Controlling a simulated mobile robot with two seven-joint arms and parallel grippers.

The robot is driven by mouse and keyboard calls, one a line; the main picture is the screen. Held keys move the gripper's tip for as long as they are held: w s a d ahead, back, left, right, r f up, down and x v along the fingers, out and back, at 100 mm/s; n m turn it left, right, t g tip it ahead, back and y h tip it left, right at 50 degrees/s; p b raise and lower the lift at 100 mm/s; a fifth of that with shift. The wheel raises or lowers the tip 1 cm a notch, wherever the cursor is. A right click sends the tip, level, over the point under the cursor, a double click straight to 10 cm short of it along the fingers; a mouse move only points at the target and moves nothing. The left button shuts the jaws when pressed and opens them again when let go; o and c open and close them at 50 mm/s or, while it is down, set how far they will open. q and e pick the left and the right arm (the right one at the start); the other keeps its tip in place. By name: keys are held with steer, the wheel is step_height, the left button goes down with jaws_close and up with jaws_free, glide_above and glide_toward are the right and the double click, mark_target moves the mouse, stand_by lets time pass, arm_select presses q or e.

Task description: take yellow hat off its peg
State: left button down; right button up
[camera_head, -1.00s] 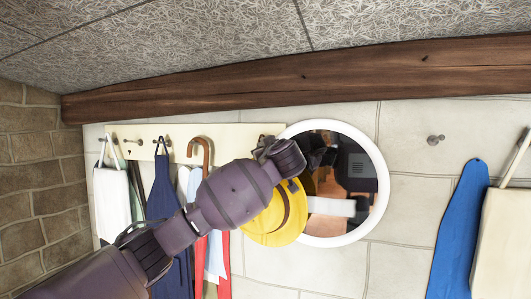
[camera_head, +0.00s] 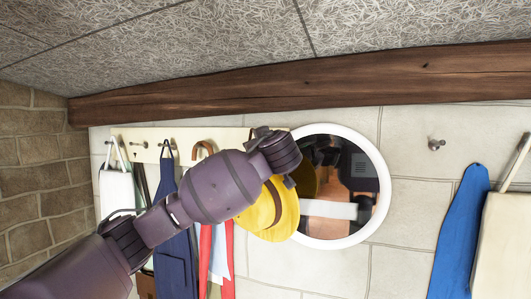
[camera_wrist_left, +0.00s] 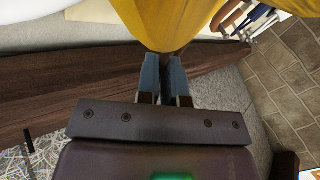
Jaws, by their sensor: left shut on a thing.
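The yellow hat (camera_head: 272,212) with a brown band hangs in front of the cream peg board's right end, beside the round mirror. It fills the top middle of the left wrist view (camera_wrist_left: 170,20). My left gripper (camera_wrist_left: 163,62) is shut on the hat's edge, with both fingers against the yellow material. In the head view my left arm covers the gripper's fingers and the upper part of the hat. The hat's peg is hidden, so I cannot tell whether the hat still touches it. My right gripper is not in view.
The peg board (camera_head: 215,133) also holds a white bag (camera_head: 116,190), a dark blue apron (camera_head: 172,230) and a cane (camera_head: 203,148). The round mirror (camera_head: 384,190) is close on the right. A wooden beam (camera_head: 300,82) runs above.

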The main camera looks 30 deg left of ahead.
arm_select(q)
steer(key=shift+f, duration=0.35)
steer(key=shift+w+f, duration=0.15)
steer(key=shift+f, duration=0.05)
steer(key=shift+b, duration=0.3)
steer(key=shift+s+d+r, duration=0.15)
steer(key=shift+s, duration=0.25)
steer(key=shift+s+d+r, duration=0.1)
steer(key=shift+s+d, duration=0.05)
steer(key=shift+s, duration=0.25)
steer(key=shift+s+d+r+b, duration=0.15)
steer(key=shift+s+b, duration=0.1)
steer(key=shift+s, duration=0.35)
steer(key=shift+s+d+r+b, duration=0.1)
steer(key=shift+s+b, duration=0.15)
steer(key=shift+s, duration=0.3)
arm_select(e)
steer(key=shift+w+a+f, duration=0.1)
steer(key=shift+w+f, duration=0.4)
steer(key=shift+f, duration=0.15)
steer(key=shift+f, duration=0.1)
arm_select(q)
steer(key=shift+s, duration=0.1)
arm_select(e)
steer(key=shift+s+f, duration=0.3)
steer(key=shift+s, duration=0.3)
